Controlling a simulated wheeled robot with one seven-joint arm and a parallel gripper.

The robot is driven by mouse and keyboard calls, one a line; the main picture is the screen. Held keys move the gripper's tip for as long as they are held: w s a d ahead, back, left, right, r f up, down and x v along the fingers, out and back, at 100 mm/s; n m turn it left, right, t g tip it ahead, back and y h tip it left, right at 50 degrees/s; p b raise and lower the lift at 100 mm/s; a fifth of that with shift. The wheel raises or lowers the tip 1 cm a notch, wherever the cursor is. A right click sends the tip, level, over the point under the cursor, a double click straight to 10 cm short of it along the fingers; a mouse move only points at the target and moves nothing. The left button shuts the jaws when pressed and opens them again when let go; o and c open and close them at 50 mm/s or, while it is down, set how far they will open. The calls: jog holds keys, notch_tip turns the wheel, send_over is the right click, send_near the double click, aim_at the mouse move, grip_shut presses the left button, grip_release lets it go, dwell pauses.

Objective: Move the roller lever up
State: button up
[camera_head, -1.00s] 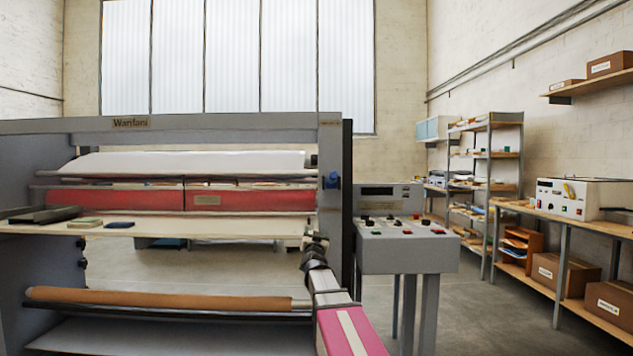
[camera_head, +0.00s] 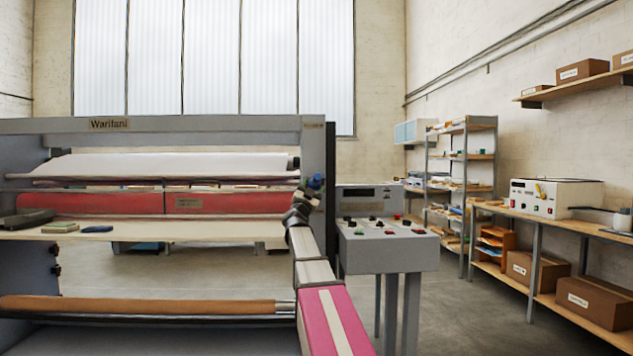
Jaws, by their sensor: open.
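The roll laminator (camera_head: 215,128) stands at the left, a grey frame with a white roll and a red roller. The roller lever (camera_head: 316,182), with a blue knob, is on the inner face of its right upright. My arm reaches up from the bottom right of centre. My gripper (camera_head: 309,192) is dark and small, open, and right at the blue knob, overlapping it in the picture. The gripper hides part of the lever. I cannot tell whether the fingers touch the knob or stand around it.
A control console (camera_head: 385,245) with buttons stands just right of the upright, close to my arm. The laminator's table (camera_head: 150,232) holds small pads. A brown roll (camera_head: 140,305) lies low in front. Shelves (camera_head: 460,185) and a workbench (camera_head: 560,222) line the right wall. Floor between is clear.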

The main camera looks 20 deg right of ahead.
aim_at(315, 182)
jog(key=x, duration=0.4)
jog(key=shift+w+d+r, duration=0.15)
jog(key=shift+r, duration=0.05)
grip_shut()
